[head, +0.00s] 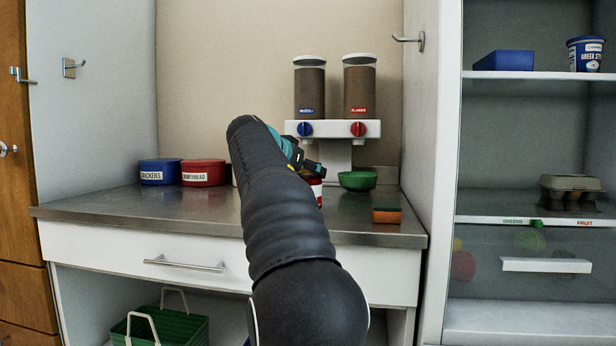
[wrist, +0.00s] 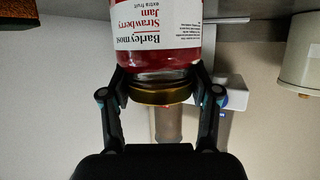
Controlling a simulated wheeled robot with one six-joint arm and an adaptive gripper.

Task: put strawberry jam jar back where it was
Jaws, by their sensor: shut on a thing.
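The strawberry jam jar (wrist: 158,38) is red, with a white label and a gold lid. In the wrist view it appears upside down, as does the whole scene. My gripper (wrist: 160,78) is shut on it, with one finger on each side near the lid. In the head view my gripper (head: 313,168) is partly hidden by my arm. Only part of the jar (head: 316,191) shows there, upright over the steel counter (head: 110,207). I cannot tell whether its base touches the counter.
A green bowl (head: 357,181) and an orange-green sponge (head: 387,215) are right of the jar. The cereal dispenser (head: 335,130) stands behind. A blue crackers tub (head: 160,172) and a red tub (head: 203,173) are at left. The counter's front left is clear.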

